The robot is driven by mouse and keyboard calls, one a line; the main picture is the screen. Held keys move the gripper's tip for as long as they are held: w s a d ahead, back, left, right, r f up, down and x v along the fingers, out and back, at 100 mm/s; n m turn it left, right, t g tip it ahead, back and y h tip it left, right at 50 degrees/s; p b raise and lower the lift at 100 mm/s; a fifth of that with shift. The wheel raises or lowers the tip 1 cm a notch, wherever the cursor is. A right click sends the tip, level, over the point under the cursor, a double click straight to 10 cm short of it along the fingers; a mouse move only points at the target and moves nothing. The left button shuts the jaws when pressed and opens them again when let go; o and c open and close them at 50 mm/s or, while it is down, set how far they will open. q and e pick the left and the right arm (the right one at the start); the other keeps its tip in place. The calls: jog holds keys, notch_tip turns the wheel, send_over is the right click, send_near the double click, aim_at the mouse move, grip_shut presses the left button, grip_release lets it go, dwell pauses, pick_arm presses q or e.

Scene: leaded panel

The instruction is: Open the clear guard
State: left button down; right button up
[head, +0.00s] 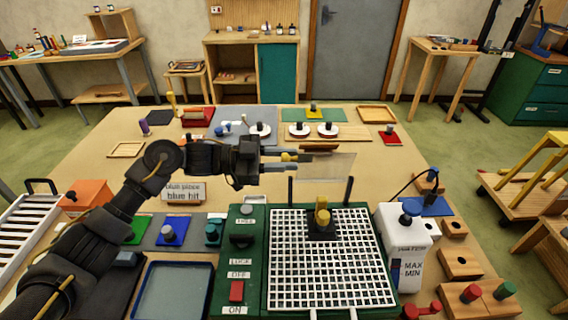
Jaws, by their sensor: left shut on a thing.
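The clear guard (335,168) is a see-through sheet, standing raised above the far edge of the green machine (250,290). Two dark posts (348,190) rise below it. My left gripper (295,160) reaches in from the left and is shut at the guard's left side, with a small yellow piece between its fingers. The fingers partly hide that side, so the exact grip is hard to see. The white grid (300,275) below is uncovered, with a yellow-topped dark block (322,220) standing on it. My right gripper is not in view.
A white box (405,240) marked MAX and MIN stands right of the grid. A red switch (236,291) sits on the machine's left panel. A blue-rimmed tray (180,290) lies left of it. Small parts and trays fill the table's far side.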

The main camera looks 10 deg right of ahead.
pick_arm(q)
jog(key=shift+w+r+n, duration=0.1)
jog(key=shift+w+n, duration=0.25)
jog(key=shift+n, duration=0.05)
jog(key=c, duration=1.2)
grip_release()
jog(key=shift+a, duration=0.2)
jog(key=shift+w+a+b, duration=0.3)
jog(key=shift+a+b, duration=0.5)
jog(key=shift+a, duration=0.9)
jog(key=shift+w+a+b, duration=0.25)
jog(key=shift+a+b, duration=0.55)
jog(key=shift+a, duration=0.9)
jog(key=shift+w+a+b, duration=0.3)
jog(key=shift+a+b, duration=0.5)
jog(key=shift+a, duration=0.9)
